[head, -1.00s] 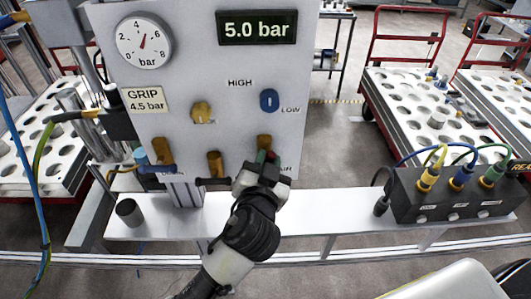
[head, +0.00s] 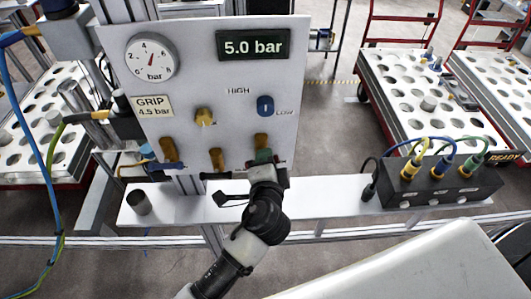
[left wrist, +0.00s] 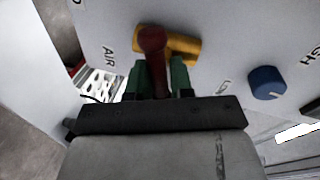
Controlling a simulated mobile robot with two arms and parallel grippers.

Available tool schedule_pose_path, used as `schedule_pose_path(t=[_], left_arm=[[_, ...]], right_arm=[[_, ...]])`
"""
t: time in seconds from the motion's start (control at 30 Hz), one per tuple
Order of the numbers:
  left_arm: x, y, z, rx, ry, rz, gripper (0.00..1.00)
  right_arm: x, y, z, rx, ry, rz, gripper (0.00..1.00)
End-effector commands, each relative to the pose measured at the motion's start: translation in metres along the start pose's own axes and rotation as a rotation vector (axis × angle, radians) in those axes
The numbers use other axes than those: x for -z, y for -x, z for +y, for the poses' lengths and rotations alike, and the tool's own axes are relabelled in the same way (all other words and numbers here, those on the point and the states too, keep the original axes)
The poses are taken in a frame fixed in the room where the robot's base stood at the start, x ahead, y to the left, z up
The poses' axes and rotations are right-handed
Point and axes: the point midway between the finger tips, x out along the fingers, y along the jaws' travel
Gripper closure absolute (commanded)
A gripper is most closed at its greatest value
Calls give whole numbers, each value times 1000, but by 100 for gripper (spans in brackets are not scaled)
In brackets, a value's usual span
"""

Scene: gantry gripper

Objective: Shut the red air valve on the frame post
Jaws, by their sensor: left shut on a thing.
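The red valve handle (left wrist: 152,44) shows in the left wrist view, coming off a brass valve body (left wrist: 182,46) beside the word AIR on the grey panel (left wrist: 225,25). In this view the handle appears to lie across the brass body. My left gripper (left wrist: 160,80) has its green fingers on either side of the handle and is shut on it. In the head view the left gripper (head: 263,157) is at the panel's lower right, just under the brass body (head: 261,141); the handle is mostly hidden there. My right gripper is not in view.

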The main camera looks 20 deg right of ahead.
Motion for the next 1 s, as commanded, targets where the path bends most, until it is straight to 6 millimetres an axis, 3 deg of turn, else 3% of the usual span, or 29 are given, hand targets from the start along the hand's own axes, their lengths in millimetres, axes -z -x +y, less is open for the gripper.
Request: schedule_pose_path(t=[0.4,1.0], left_arm=[[0,0,4,-4,-231,-45,100],[0,0,6,-4,-280,-54,100]], right_arm=[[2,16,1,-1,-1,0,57],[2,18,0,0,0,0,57]])
